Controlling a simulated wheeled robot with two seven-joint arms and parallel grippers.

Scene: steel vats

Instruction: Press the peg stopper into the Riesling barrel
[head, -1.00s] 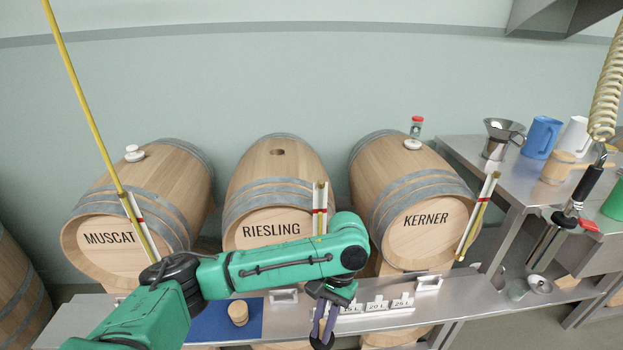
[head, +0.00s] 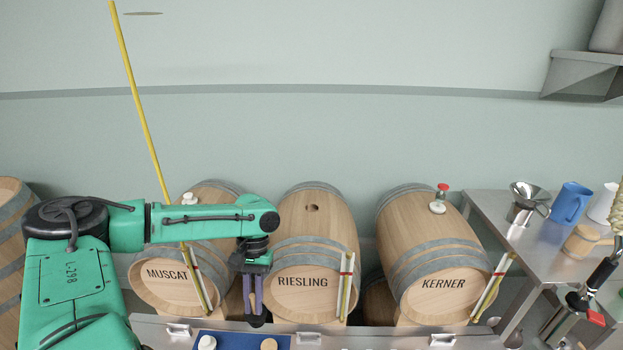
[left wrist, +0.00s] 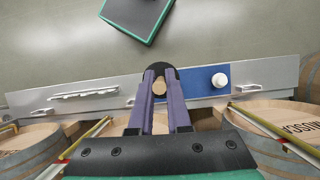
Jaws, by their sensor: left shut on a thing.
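The Riesling barrel (head: 313,240) lies in the middle of the row, and the bung hole (head: 312,208) on its top is open. My left gripper (head: 254,312) points down in front of the gap between the Muscat and Riesling barrels. It is shut on a dark round thing (left wrist: 172,73) at its fingertips, largely hidden by the fingers; I cannot tell whether this is the peg stopper. A cork stopper (head: 268,345) and a white stopper (head: 207,343) stand on the blue mat (left wrist: 195,82). My right gripper is not in view.
The Muscat barrel (head: 217,217) has a white stopper, and the Kerner barrel (head: 425,230) a red-capped fitting. Upright gauge tubes (head: 346,285) stand before the barrel fronts.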

